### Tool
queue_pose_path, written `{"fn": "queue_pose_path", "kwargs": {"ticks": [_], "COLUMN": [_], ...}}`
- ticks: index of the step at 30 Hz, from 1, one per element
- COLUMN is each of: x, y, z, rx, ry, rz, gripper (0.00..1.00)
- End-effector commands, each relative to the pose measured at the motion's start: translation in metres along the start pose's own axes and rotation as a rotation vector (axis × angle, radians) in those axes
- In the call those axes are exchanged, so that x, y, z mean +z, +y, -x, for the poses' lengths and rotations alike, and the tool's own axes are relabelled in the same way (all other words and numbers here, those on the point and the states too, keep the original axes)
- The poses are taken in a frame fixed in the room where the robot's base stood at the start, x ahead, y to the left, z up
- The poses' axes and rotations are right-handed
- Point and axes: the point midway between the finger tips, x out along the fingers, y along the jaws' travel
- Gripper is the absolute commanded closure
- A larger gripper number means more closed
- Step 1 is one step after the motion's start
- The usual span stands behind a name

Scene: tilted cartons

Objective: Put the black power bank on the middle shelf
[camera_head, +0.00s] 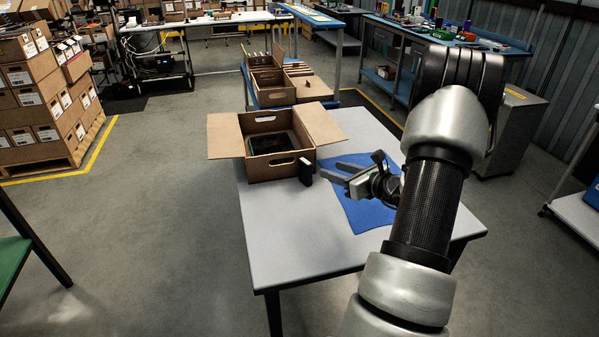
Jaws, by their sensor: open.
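A small black block (305,171), which looks like the power bank, stands upright on the light grey table just by the front right corner of an open carton (272,168). I cannot tell whether it touches the carton. My gripper (329,170) is open, its fingers pointing left toward the black block from the right, over a blue mat. Nothing shows between the fingers. Another dark thing (268,143) lies inside the carton, partly hidden by its front wall. I cannot make out a middle shelf in this view.
The grey table (290,235) is bare at its front left. The blue mat (360,205) lies under my arm. The carton's flaps spread outward left and right. More cartons (275,85) stand on a blue table behind. Stacked boxes (40,95) stand on a pallet at left.

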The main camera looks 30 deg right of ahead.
Motion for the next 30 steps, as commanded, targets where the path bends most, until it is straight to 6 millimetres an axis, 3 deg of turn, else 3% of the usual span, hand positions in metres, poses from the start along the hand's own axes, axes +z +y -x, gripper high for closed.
{"fn": "queue_pose_path", "kwargs": {"ticks": [3,9,17,24,30], "x": [-0.001,-0.001,-0.001,-0.005,-0.004], "y": [0.001,0.002,0.001,-0.001,-0.001], "z": [-0.028,-0.067,-0.086,-0.120,-0.134], "rx": [0.004,0.005,0.004,0.004,0.003], "ry": [0.000,0.000,0.000,-0.001,0.000], "rz": [0.001,0.002,0.002,0.002,0.003], "gripper": [0.59,0.59,0.59,0.59,0.59]}}
